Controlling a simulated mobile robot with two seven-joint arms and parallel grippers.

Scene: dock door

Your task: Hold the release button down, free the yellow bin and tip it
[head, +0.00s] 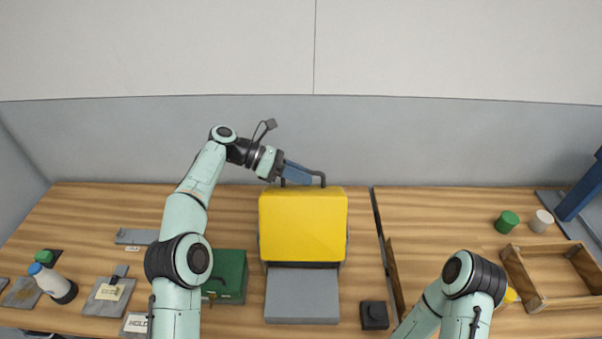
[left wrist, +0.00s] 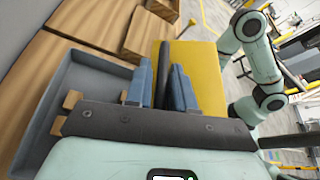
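The yellow bin (head: 302,226) stands at the middle of the bench, its dark bar handle (head: 322,178) along the far top edge. My left gripper (head: 298,173) reaches over the bin from behind. In the left wrist view, its blue fingers (left wrist: 161,88) lie on both sides of the dark bar (left wrist: 164,66) and appear shut on it, beside the bin's yellow face (left wrist: 203,78). A black block with a round top (head: 375,315) sits right of the bin; I cannot tell whether it is the release button. My right gripper is out of view; only the right arm shows.
A grey plate (head: 302,296) lies in front of the bin, with a green box (head: 226,276) to its left. A bottle (head: 53,283) stands far left, a wooden tray (head: 548,251) far right.

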